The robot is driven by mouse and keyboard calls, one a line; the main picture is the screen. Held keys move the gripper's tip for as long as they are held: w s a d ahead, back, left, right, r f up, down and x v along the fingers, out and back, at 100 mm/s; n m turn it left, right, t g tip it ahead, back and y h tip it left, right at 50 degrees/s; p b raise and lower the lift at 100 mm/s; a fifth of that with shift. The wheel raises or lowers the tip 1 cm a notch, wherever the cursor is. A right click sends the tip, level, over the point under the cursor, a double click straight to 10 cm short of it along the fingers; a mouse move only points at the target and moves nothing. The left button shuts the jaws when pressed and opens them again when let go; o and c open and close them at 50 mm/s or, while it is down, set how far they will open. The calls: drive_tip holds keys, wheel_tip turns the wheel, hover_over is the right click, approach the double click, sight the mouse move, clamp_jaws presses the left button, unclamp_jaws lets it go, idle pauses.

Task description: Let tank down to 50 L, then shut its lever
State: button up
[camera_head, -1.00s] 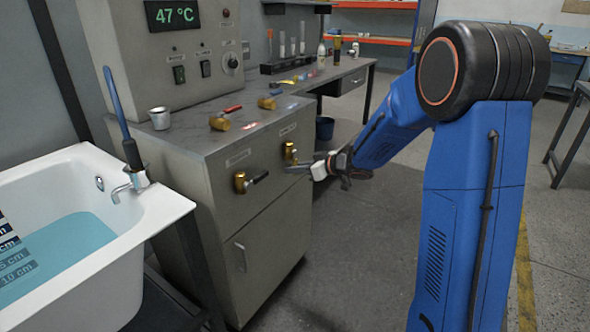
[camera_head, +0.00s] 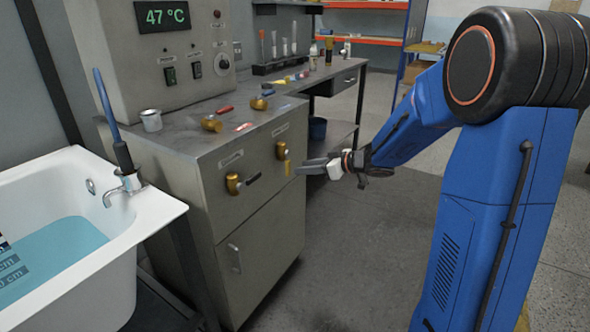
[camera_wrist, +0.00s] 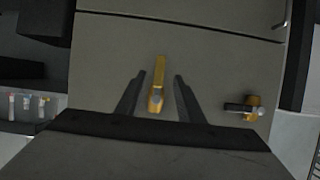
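The tank appears to be the white tub (camera_head: 150,213) at the left in the head view, holding blue water (camera_head: 60,248). Its depth marks are only partly readable, and no litre mark shows. Two brass valves sit on the grey cabinet front. The right valve (camera_head: 282,151) has a yellow lever (camera_head: 288,168) hanging down; the left valve (camera_head: 233,184) has a dark lever pointing right. My gripper (camera_head: 303,167) is beside the yellow lever. In the wrist view my gripper (camera_wrist: 159,76) is open, with the yellow lever (camera_wrist: 159,73) between its fingers, apparently untouched.
The cabinet (camera_head: 262,215) stands between the tub and my arm. On its top are a metal cup (camera_head: 151,120) and brass fittings. A display (camera_head: 163,16) reads 47 °C. The floor (camera_head: 360,250) in front of the cabinet is clear.

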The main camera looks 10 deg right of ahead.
drive_tip(key=v, duration=0.9)
drive_tip(key=shift+d+r, duration=0.1)
idle(0.3)
